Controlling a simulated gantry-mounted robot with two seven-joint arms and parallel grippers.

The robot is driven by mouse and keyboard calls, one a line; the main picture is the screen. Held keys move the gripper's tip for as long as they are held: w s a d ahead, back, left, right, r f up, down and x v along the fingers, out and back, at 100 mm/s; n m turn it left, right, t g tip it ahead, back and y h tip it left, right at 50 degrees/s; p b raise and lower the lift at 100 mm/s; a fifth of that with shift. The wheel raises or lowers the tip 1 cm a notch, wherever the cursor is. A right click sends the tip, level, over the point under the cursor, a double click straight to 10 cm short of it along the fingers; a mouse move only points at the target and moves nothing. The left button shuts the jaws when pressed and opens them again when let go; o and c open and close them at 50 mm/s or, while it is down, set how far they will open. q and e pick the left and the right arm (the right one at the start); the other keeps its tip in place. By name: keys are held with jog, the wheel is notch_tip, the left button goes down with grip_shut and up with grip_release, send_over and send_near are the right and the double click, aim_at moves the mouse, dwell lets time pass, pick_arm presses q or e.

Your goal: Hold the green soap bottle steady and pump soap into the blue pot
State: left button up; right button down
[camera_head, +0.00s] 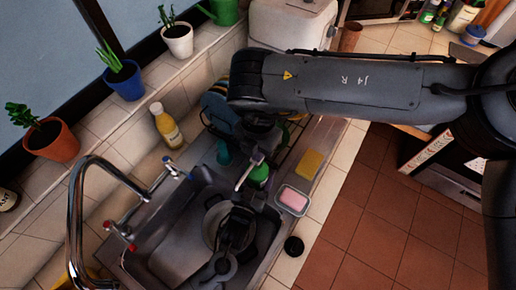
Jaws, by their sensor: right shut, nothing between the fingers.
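The green soap bottle (259,175) stands at the back right of the sink, with its grey pump spout (243,176) pointing down and left toward the basin. My right gripper (261,150) is just above the bottle's top, shut and empty, pointing down; whether it touches the pump is not clear. A grey metal pot (213,224) lies in the sink, partly hidden. My dark left gripper (237,226) appears in front of this pot; its fingers are too dark to read. The clearly blue pot (122,82) in view is a planter on the window ledge.
The sink (160,250) has a chrome faucet (78,210) on its left. A pink sponge in a dish (292,200), a yellow sponge (308,164) and a black round stopper (294,246) lie along the right edge. A yellow bottle (164,125) stands behind.

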jog(key=shift+f, duration=0.1)
jog(key=shift+f, duration=1)
notch_tip(320, 180, up, 14)
jog(key=shift+r, duration=0.2)
dwell(0.6)
pick_arm(q)
jog(key=o, duration=1.5)
jog(key=shift+s, duration=0.1)
